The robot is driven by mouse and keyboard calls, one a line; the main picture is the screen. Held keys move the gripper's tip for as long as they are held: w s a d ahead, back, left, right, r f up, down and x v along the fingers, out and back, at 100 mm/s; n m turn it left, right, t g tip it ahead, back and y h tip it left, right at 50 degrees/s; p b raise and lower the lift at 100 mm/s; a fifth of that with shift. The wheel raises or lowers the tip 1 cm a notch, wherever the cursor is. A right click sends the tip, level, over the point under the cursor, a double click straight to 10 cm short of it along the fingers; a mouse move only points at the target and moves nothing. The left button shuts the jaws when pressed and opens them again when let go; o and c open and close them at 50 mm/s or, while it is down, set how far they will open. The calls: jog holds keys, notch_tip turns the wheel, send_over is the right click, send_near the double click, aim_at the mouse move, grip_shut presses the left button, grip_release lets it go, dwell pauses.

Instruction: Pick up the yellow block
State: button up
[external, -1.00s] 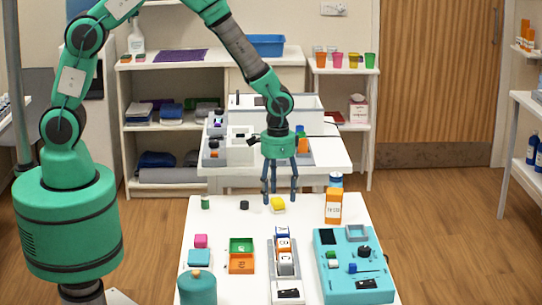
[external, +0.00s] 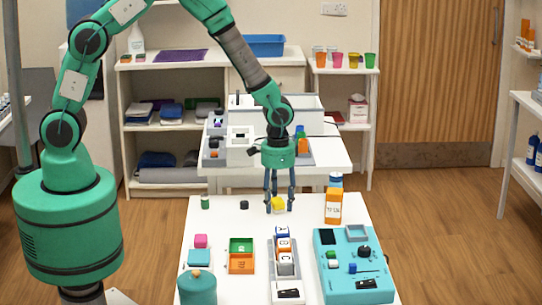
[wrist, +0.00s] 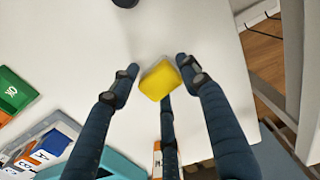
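The yellow block (external: 278,204) is near the far edge of the white table (external: 225,218). My gripper (external: 280,207) points down right over it, with its fingers around the block. In the wrist view the yellow block (wrist: 160,81) lies between the fingertips of my gripper (wrist: 155,78). Two fingers stand apart at its left and right, with a gap on the left side; the third finger is below it in the picture. The fingers are open. I cannot tell whether any finger touches the block.
A black cylinder (external: 244,205) and a green one (external: 205,202) stand left of the block.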

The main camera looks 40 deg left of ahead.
aim_at(277, 200)
jog(key=c, duration=0.7)
jog(key=shift+o, duration=0.2)
jog(key=shift+r, duration=0.1)
jog(key=shift+r, duration=0.4)
notch_tip(277, 200, up, 3)
jog(key=shift+s+a+p, duration=0.1)
jog(key=shift+p, duration=0.6)
jog(key=s+a, duration=0.3)
jog(key=s, duration=0.1)
jog(key=s+a+p, duration=0.1)
jog(key=s+a, duration=0.2)
jog(key=s, duration=0.1)
jog(key=s+a+r+p, duration=0.1)
jog(key=s+a, duration=0.2)
jog(key=s, duration=0.1)
jog(key=shift+s+a, duration=0.25)
jog(key=shift+a, duration=0.05)
